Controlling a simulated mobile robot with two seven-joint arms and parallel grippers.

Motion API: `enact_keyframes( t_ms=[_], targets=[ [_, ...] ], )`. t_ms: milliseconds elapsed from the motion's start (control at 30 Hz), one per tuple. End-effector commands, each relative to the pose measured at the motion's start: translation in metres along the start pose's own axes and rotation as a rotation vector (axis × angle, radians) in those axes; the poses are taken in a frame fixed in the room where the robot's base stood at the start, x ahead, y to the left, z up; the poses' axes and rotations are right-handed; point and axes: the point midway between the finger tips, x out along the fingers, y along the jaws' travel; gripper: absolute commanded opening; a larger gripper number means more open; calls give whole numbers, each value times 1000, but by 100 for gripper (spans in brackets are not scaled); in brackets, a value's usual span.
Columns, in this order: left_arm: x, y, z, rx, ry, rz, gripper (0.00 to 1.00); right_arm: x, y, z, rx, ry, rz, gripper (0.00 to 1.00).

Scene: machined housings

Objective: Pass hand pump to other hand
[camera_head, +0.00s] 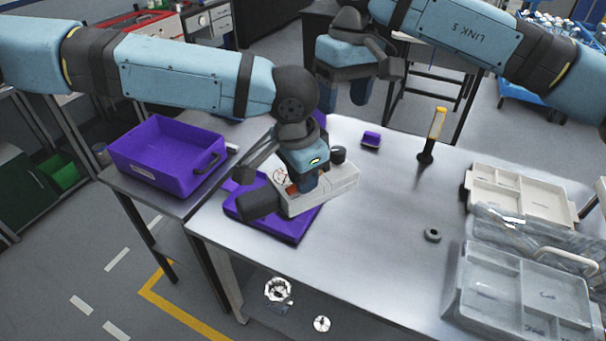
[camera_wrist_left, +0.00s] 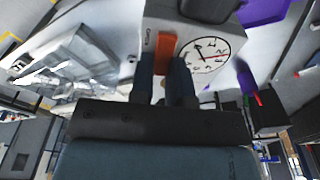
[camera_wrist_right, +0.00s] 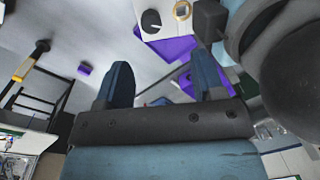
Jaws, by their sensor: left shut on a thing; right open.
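The hand pump, as I take it, is a white box (camera_head: 343,189) with a round dial, an orange part and a dark knob. My left gripper (camera_head: 298,185) is shut on it at the orange part. The left wrist view shows its white body (camera_wrist_left: 200,32) and dial right at the left fingertips (camera_wrist_left: 164,62). I cannot tell whether it touches the purple tray beneath. My right gripper (camera_head: 348,92) is open and empty, above the table's far edge. The pump's white top (camera_wrist_right: 165,22) shows beyond the right fingertips (camera_wrist_right: 163,78), apart from them.
The purple tray (camera_head: 300,229) lies on the metal table (camera_head: 370,270). A purple bin (camera_head: 150,170) stands on the left side table. A yellow-and-black upright tool (camera_head: 435,135), a small purple block (camera_head: 371,139), a dark ring (camera_head: 432,235) and grey divided trays (camera_head: 480,285) are to the right.

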Motion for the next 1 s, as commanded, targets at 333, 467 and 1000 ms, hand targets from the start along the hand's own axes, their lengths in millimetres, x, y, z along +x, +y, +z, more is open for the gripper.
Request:
enact_keyframes(
  t_ms=[333, 467, 1000],
  targets=[
    [0, 0, 0, 0, 1, 0, 0, -14, -18, 60, 386, -174, -887, 63],
    [-1, 0, 0, 0, 1, 0, 0, -7, -45, 84, 489, -339, -1200, 63],
    [-1, 0, 0, 0, 1, 0, 0, 74, -24, 90, 1364, -1709, -2145, 63]
  ],
)
